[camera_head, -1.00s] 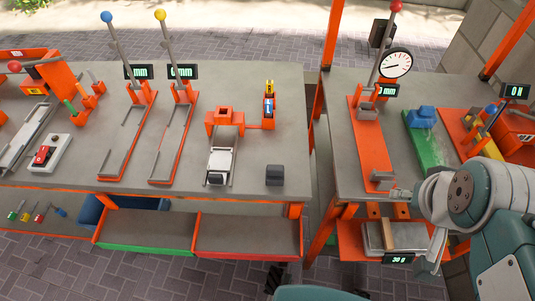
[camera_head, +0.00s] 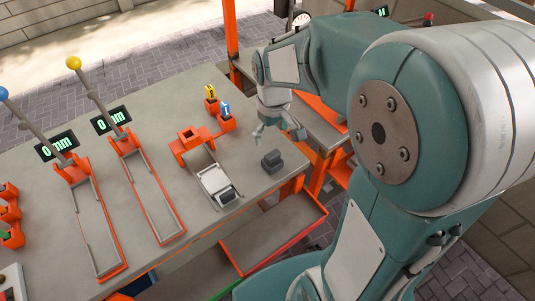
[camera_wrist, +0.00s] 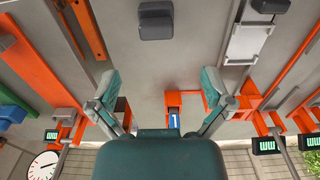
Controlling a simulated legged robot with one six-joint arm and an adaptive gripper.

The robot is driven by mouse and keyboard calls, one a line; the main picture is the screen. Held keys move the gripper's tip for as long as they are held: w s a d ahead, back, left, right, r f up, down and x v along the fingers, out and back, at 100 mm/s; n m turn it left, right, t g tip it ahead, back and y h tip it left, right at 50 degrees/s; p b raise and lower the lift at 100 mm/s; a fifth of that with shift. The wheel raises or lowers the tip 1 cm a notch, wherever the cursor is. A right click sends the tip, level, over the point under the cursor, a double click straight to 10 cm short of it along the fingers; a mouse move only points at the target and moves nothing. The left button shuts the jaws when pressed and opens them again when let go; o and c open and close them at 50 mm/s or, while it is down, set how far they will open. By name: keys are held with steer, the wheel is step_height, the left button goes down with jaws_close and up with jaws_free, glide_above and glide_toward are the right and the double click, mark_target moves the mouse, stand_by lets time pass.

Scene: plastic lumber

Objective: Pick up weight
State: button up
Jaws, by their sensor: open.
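A small dark grey block (camera_head: 272,161), which looks like the weight, sits on the grey bench top near its front right edge. It also shows in the wrist view at the top centre (camera_wrist: 155,20). My gripper (camera_head: 279,130) is open and empty above the bench, a little behind the block in the head view. In the wrist view its two fingers are spread wide (camera_wrist: 160,92), and the block lies beyond them, apart from both. The block is not hidden.
A device with a white plate (camera_head: 215,182) and another dark block (camera_head: 226,196) on it stands left of the weight. An orange holder with yellow and blue pieces (camera_head: 225,120) stands behind. Two orange rails with levers (camera_head: 150,190) lie further left. An open shelf bin (camera_head: 285,228) is below.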

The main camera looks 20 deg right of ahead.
mark_target(272, 154)
steer(key=shift+w+d+f, duration=0.1)
steer(key=shift+w+f, duration=0.05)
steer(key=shift+f, duration=0.15)
step_height(272, 154, down, 5)
steer(key=shift+r, duration=0.15)
steer(key=shift+a+f, duration=0.35)
steer(key=shift+f, duration=0.3)
steer(key=f, duration=0.2)
steer(key=d+f, duration=0.1)
steer(key=f, duration=0.1)
steer(key=shift+d+f, duration=0.15)
steer(key=shift+f, duration=0.15)
steer(key=shift+a, duration=0.2)
steer(key=c, duration=1.3)
